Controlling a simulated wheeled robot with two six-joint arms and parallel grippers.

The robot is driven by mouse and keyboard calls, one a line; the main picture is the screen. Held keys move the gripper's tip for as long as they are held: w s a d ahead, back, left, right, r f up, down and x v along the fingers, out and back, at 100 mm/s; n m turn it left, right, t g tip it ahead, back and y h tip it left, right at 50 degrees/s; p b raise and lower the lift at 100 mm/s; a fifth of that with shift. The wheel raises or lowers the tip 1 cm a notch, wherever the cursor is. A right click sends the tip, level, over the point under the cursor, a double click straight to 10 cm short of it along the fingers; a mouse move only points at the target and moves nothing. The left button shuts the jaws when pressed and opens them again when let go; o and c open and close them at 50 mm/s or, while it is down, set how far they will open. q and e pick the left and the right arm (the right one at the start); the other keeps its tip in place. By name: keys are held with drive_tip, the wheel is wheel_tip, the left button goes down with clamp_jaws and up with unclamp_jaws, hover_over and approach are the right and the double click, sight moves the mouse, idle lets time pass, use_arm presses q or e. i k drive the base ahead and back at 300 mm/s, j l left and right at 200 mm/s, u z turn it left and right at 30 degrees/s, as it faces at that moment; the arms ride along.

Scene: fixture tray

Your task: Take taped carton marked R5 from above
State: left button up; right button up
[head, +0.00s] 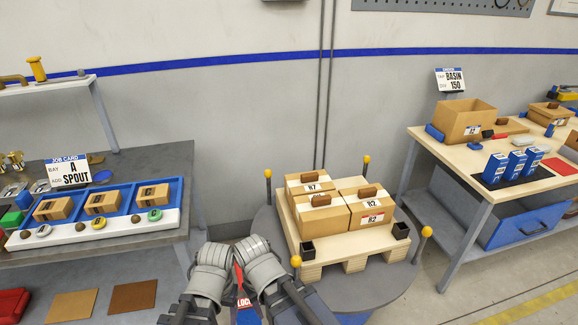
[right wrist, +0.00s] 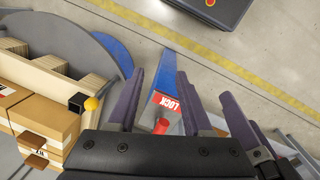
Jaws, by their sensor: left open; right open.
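Several cardboard cartons sit side by side on a wooden pallet (head: 303,243) on a round grey table in the head view. Their labels seem to read R7 on the back left carton (head: 295,186) and R2 on the front right carton (head: 372,212). I cannot make out R5 on any. Brown blocks stand on their tops. My left gripper (head: 190,308) is low at the bottom of the head view, open, partly cut off and apart from the cartons. My right gripper (right wrist: 181,88) is open and empty in the right wrist view, beside the pallet and its cartons (right wrist: 45,118).
A red LOCK label on a blue part (right wrist: 196,72) shows between my right fingers. Yellow-tipped posts (head: 426,232) and black corner cups (head: 400,230) surround the cartons. A bench with a blue tray (head: 127,193) stands left; another with an open carton (head: 464,121) stands right.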

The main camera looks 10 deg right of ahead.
sight(326, 214)
drive_tip(key=i+l+u, duration=0.1)
drive_tip(key=l, duration=0.2)
drive_tip(key=i+l+u, duration=0.1)
drive_tip(key=l, duration=0.25)
drive_tip(key=i+l, duration=0.25)
drive_tip(key=i+l+u, duration=0.15)
drive_tip(key=l, duration=0.3)
drive_tip(key=i+l+u, duration=0.1)
drive_tip(key=l, duration=0.25)
drive_tip(key=i+l+u, duration=0.1)
drive_tip(key=l, duration=0.25)
